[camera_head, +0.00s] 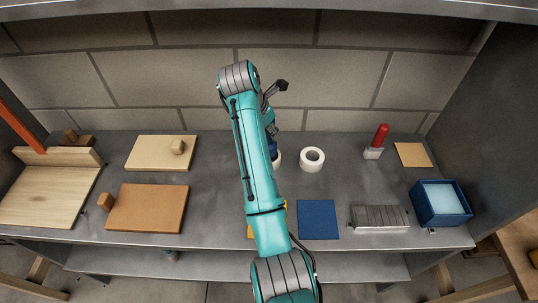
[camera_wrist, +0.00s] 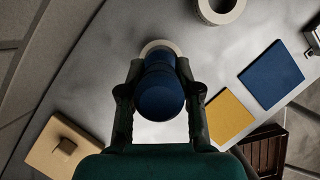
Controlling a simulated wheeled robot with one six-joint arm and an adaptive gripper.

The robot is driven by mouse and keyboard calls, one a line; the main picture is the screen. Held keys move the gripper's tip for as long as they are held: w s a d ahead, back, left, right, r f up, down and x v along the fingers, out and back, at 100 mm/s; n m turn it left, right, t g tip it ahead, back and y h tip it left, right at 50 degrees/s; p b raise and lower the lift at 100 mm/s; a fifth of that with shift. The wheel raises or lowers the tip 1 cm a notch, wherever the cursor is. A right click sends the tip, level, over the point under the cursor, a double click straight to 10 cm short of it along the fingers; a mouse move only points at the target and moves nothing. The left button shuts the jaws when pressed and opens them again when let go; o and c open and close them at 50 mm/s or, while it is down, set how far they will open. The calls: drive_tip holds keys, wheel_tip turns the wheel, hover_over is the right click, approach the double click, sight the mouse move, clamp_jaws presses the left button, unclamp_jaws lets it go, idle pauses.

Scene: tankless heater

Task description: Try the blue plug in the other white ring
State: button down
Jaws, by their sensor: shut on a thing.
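The blue plug (camera_wrist: 160,92) is between the fingers of my gripper (camera_wrist: 159,68), which is shut on it. One white ring (camera_wrist: 158,46) shows just past the plug's far end in the wrist view; the plug covers most of it, and I cannot tell whether the plug sits in it or above it. In the head view my arm hides part of this ring (camera_head: 278,157) and the plug (camera_head: 273,150). The other white ring (camera_wrist: 222,8) lies apart, cut by the top edge of the wrist view; in the head view this ring (camera_head: 312,159) lies flat and empty to the right.
A blue square (camera_head: 318,219) and a yellow square (camera_wrist: 229,118) lie near the front edge. A ribbed grey block (camera_head: 380,218), blue bin (camera_head: 441,203) and red-handled tool (camera_head: 377,142) are right. Boards (camera_head: 147,208) lie left. Bench around the empty ring is clear.

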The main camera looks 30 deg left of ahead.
drive_tip(key=shift+r, duration=2.7)
